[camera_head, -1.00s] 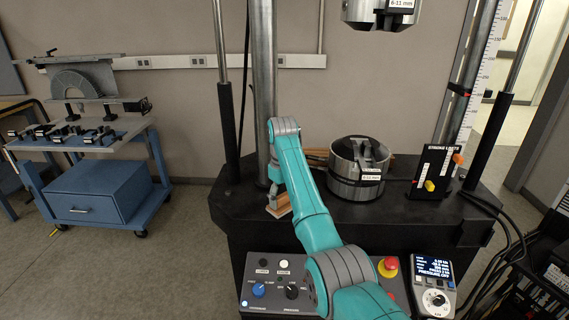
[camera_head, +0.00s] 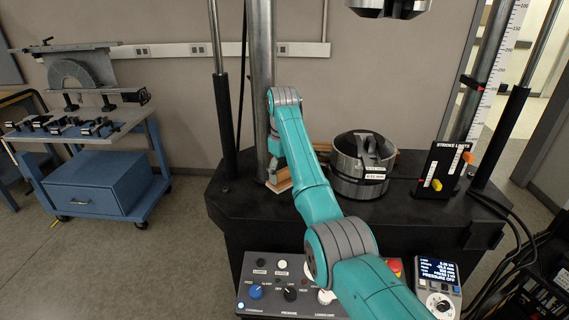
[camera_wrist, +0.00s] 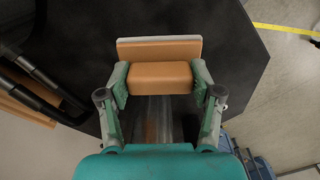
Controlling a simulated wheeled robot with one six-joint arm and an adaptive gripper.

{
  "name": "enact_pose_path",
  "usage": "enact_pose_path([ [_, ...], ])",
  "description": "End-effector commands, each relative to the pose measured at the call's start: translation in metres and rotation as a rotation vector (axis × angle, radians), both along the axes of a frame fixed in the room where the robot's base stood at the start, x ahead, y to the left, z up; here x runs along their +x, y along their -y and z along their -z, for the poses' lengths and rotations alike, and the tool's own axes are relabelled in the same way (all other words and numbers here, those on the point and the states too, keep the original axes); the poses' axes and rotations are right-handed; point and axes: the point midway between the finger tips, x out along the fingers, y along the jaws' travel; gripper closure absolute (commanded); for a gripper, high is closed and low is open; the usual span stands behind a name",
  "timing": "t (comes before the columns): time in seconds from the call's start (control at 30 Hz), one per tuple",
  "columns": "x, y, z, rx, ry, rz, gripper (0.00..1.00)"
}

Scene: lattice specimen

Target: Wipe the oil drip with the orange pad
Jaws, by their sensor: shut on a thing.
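The orange pad (camera_wrist: 160,50) shows in the wrist view as an orange block on a wider orange plate with a pale edge. My gripper (camera_wrist: 160,82) is shut on its block, one green finger at each end. In the head view the pad (camera_head: 281,186) is low over the black machine table, beside the base of the left steel column (camera_head: 262,80); I cannot tell whether it touches the table. My arm partly hides it. A brownish streak shows on the metal below the pad in the wrist view; I cannot tell whether it is oil or a reflection. No oil drip is clearly visible.
A round steel fixture (camera_head: 361,165) stands right of my arm, with a stroke limits panel (camera_head: 439,171) beyond it. A control panel (camera_head: 290,285) is at the front. Black rods and wooden pieces (camera_wrist: 25,105) lie left in the wrist view. A blue cart (camera_head: 100,185) stands left.

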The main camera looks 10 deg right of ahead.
Motion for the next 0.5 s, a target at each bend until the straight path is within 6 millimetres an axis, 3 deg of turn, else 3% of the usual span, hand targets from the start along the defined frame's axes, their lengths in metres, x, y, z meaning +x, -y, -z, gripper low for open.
enact_pose_path([
  [0.3, 0.007, -0.005, -0.029, 0.000, -0.001, 0.001, 0.68],
  [0.5, 0.008, -0.006, -0.035, 0.000, -0.002, 0.001, 0.68],
])
